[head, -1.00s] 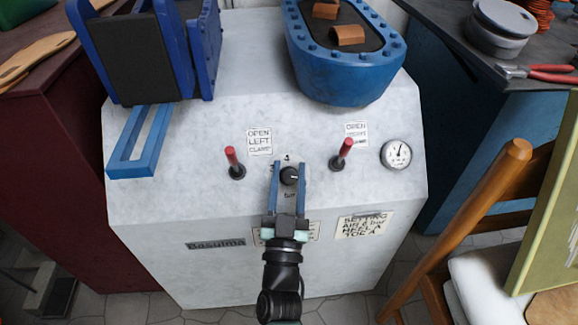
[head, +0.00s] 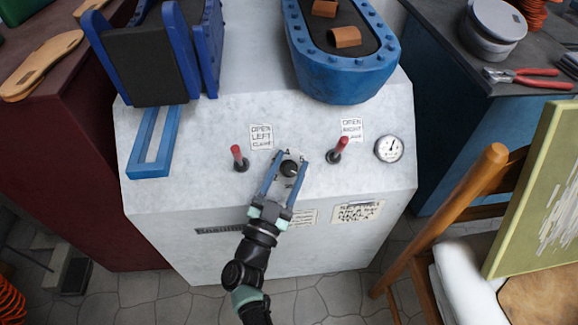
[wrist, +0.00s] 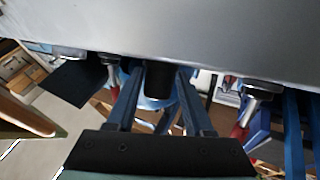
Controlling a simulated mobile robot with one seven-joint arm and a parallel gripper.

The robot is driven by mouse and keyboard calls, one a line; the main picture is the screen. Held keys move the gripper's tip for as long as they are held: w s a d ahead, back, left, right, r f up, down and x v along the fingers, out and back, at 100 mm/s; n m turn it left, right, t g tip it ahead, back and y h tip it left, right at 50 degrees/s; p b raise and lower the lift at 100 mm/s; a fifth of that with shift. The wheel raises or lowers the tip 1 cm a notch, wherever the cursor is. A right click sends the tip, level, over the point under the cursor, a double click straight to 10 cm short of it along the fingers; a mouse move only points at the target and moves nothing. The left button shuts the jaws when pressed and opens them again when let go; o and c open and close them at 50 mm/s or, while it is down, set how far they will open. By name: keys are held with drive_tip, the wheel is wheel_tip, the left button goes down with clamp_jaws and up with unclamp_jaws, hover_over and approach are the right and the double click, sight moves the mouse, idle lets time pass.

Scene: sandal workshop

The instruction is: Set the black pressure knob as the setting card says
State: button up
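The black pressure knob (head: 289,168) is on the sloped front panel of the pale grey machine, between two red-handled levers. My gripper (head: 291,160) reaches up from below with one blue finger on each side of the knob. In the wrist view the knob (wrist: 158,78) stands between the fingers, with a gap showing on both sides. The knob's pointer cannot be made out now. The setting card (head: 357,212) is on the machine's front, right of my gripper; its text is blurred. The round pressure gauge (head: 388,149) is at the panel's right; its reading is too small to tell.
The left lever (head: 238,158) and right lever (head: 338,150) stand close on either side of my gripper. Blue clamps (head: 335,88) rise behind the panel. A wooden chair (head: 450,215) stands at the right. Pliers (head: 530,77) lie on the dark bench.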

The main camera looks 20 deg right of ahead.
drive_tip(key=shift+o, duration=1.2)
drive_tip(key=p+v, duration=0.2)
drive_tip(key=v, duration=1.1)
